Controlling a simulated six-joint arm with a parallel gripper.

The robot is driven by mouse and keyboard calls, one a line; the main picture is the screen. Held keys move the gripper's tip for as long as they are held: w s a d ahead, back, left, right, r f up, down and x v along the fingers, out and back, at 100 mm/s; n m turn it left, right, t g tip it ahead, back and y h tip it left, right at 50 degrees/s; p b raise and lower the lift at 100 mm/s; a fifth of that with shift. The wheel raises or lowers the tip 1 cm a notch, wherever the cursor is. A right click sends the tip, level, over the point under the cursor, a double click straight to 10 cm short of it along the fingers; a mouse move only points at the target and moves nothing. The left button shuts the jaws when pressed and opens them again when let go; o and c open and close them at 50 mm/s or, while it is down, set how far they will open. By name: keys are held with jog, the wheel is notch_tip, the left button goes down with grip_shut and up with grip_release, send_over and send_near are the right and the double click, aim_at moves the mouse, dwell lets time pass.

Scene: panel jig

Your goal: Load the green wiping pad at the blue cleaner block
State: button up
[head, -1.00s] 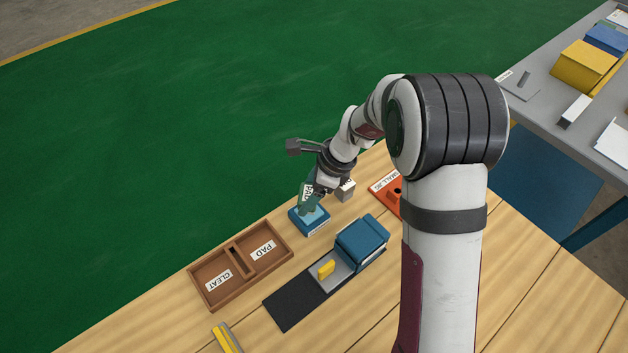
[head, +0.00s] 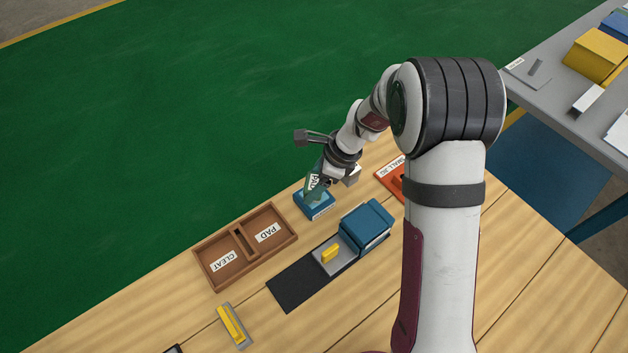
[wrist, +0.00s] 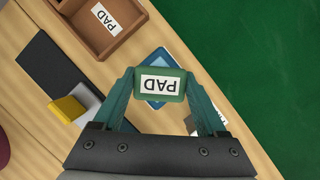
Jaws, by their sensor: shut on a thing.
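The green wiping pad (wrist: 160,86), with a white PAD label, is held between the two fingers of my gripper (wrist: 160,92) in the wrist view. In the head view my gripper (head: 316,188) is over the blue cleaner block (head: 318,208), with the pad's label partly showing. In the wrist view the blue block (wrist: 158,58) shows behind the pad and is mostly hidden by it. I cannot tell whether the pad touches the block.
A brown tray (head: 240,234) with CLEAT and PAD labels lies left of the block. A black strip (head: 300,284), a yellow piece (head: 331,253) and a larger blue block (head: 366,226) lie in front. An orange labelled piece (head: 388,176) is to the right.

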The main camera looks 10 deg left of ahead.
aim_at(314, 182)
jog(key=shift+f, duration=0.6)
dwell(1.0)
jog(key=shift+r, duration=3.55)
